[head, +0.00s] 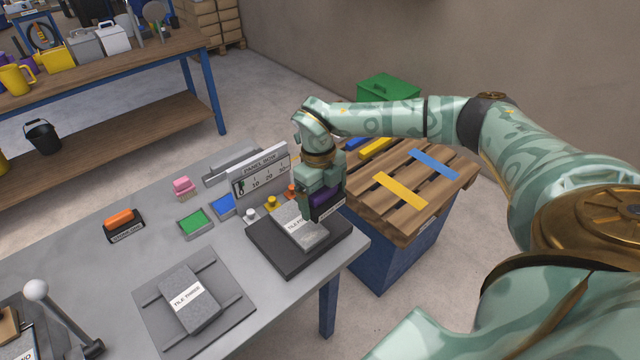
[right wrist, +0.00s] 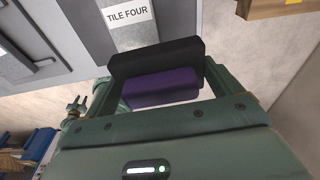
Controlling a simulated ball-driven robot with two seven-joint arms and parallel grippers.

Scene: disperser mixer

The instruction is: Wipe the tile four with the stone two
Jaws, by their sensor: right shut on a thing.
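My right gripper (head: 322,192) is shut on a block with a purple upper part and a black lower part, stone two (head: 329,209); a label on its side is too small to read surely. In the right wrist view the stone (right wrist: 160,88) sits between the fingers. Tile four (head: 312,238) is a grey slab with a white label, lying on a dark base near the table's right end. The stone is over or beside the tile's far right part; I cannot tell whether they touch. The tile's label (right wrist: 127,15) reads in the wrist view. My left gripper is out of view.
Tile three (head: 190,299) lies on a grey plate nearer. An orange-topped black stone (head: 122,220), a pink brush (head: 184,187), green (head: 195,222) and blue trays and a panel box (head: 262,172) stand around. A wooden pallet (head: 405,205) with coloured strips is right of the table.

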